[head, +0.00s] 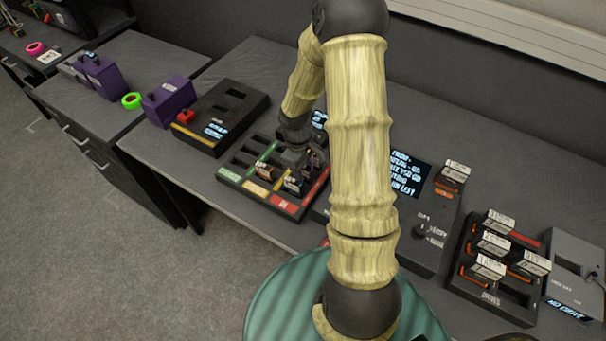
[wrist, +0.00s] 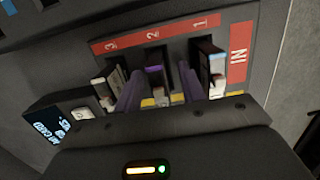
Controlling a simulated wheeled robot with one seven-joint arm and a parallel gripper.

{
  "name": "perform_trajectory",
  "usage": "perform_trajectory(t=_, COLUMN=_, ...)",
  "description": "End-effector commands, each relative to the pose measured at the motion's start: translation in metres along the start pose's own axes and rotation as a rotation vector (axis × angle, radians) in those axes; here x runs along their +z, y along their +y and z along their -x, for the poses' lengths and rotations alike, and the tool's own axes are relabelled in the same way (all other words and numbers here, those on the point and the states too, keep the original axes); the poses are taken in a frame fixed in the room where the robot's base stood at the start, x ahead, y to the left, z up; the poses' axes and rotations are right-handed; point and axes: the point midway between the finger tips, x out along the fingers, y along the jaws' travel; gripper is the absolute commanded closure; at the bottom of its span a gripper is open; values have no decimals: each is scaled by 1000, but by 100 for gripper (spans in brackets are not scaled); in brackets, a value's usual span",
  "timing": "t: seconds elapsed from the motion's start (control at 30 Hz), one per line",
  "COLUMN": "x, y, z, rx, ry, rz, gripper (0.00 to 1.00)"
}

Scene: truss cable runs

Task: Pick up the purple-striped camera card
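The purple-striped camera card (wrist: 154,76) stands in the slot marked 2 of the red IN row of a dark tray (head: 232,185), which also shows in the wrist view (wrist: 178,32). My gripper (wrist: 159,88) is open over that row, its two purple fingers on either side of the card with gaps visible. Whether the fingertips reach down beside the card is hard to tell. In the head view my gripper (head: 305,162) is low over the tray's red end and hides most of this card.
Other cards stand close by in slot 1 (wrist: 213,68) and slot 3 (wrist: 114,84). A black dock with a red button (head: 228,112) is left of the tray. A console (head: 428,215) and a rack of white-labelled cards (head: 497,270) are to the right.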

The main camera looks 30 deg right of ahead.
Motion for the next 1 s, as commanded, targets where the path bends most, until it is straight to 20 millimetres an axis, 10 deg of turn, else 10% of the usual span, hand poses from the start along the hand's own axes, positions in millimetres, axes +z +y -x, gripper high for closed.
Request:
perform_trajectory(t=0.2, x=0, y=0, z=0, rx=0, ry=0, rz=0, gripper=62)
perform_trajectory(t=0.4, x=0, y=0, z=0, rx=0, ry=0, rz=0, gripper=100)
perform_trajectory(t=1.0, x=4, y=1, z=36, rx=4, ry=3, rz=-2, gripper=100)
